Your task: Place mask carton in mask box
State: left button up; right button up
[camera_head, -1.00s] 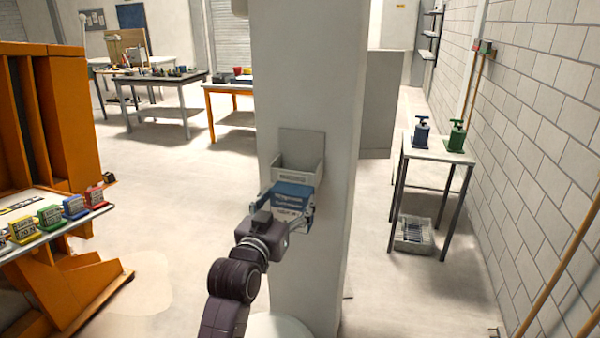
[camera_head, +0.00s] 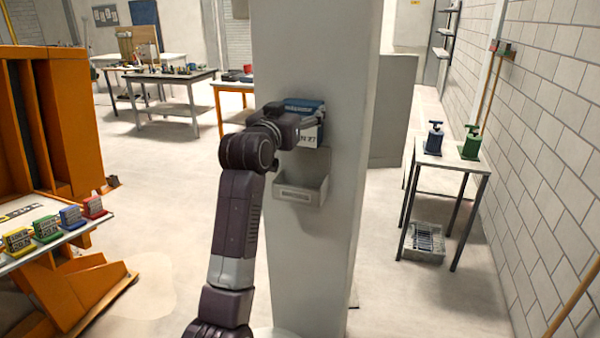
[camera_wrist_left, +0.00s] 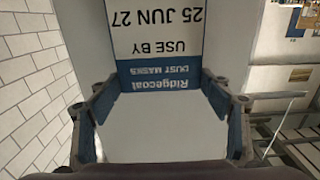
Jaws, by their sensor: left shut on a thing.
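The mask carton (camera_head: 304,105) is blue with a white printed label. My left gripper (camera_head: 308,121) is shut on it and holds it in front of the pillar, above the mask box. In the left wrist view the carton (camera_wrist_left: 160,35) shows a "Dust masks" band and a "use by" date, upside down, beyond the fingers (camera_wrist_left: 160,95). The mask box (camera_head: 299,195) is a pale open-topped bin on the pillar, directly below the carton in the head view. Its inside looks empty where it shows. My right gripper is not in view.
The white pillar (camera_head: 325,270) stands in the middle. An orange rack (camera_head: 60,120) and a shelf of small coloured blocks are at left. A small table (camera_head: 440,160) with blue and green pump bottles stands at right. Floor around the pillar is clear.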

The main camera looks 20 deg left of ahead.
pick_arm(q)
jog(key=f+p, duration=0.1)
jog(key=f, duration=0.4)
jog(key=f+p, duration=0.1)
jog(key=f, duration=0.4)
jog(key=s+f+p, duration=0.1)
jog(key=f, duration=0.3)
jog(key=shift+f, duration=0.4)
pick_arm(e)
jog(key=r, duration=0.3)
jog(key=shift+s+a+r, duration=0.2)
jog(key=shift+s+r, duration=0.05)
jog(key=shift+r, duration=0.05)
pick_arm(q)
jog(key=shift+f, duration=0.15)
jog(key=o, duration=1.3)
